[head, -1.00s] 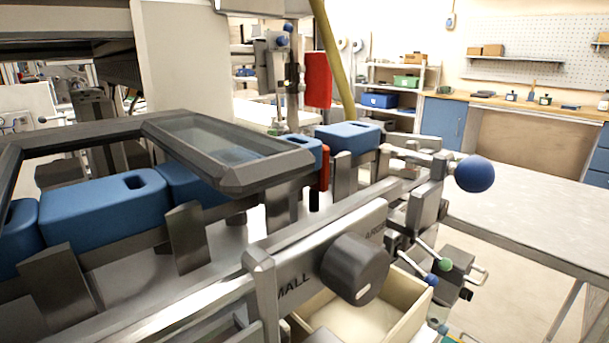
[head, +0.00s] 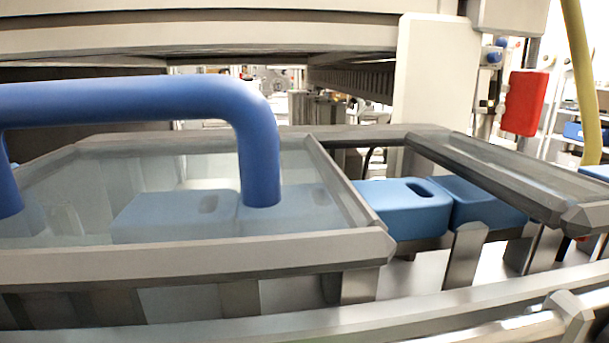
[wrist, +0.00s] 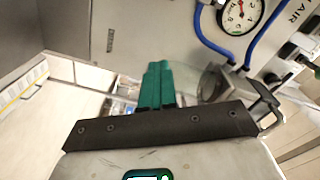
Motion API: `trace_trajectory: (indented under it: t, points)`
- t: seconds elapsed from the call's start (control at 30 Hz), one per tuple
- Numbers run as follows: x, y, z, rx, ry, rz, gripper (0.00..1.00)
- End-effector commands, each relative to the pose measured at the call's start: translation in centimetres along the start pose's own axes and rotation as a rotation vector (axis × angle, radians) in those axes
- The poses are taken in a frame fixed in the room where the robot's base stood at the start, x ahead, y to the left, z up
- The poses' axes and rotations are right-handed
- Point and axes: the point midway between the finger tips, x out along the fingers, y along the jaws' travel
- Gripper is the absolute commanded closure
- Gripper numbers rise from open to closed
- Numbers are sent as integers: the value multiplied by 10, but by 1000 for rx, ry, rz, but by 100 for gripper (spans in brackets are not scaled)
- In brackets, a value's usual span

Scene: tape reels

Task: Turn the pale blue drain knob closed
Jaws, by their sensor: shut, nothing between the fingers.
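I see no pale blue drain knob that I can make out in the head view or the wrist view. My gripper (wrist: 158,84) shows in the wrist view as two green fingers pressed together, with nothing between them. Beyond and to the right of the fingertips is a grey rounded fitting (wrist: 212,82). A round pressure gauge (wrist: 240,14) with a white dial is at the top right, with blue hoses (wrist: 208,38) beside it. My gripper is not in the head view.
The head view shows a machine with a clear-windowed guard (head: 190,245) and its thick blue handle (head: 130,100). Blue blocks (head: 405,205) sit in a row behind metal posts. A red box (head: 524,103) and a yellow hose (head: 583,80) are at the right.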

Motion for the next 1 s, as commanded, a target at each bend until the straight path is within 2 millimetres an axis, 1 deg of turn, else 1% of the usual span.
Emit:
trace_trajectory:
  t: [0.03,0.53,1.0]
  points:
    - [14,-2,0,-4,-8,-15,100]
    - [14,15,2,1,-11,-7,100]
    - [14,17,-1,-2,-9,-12,100]
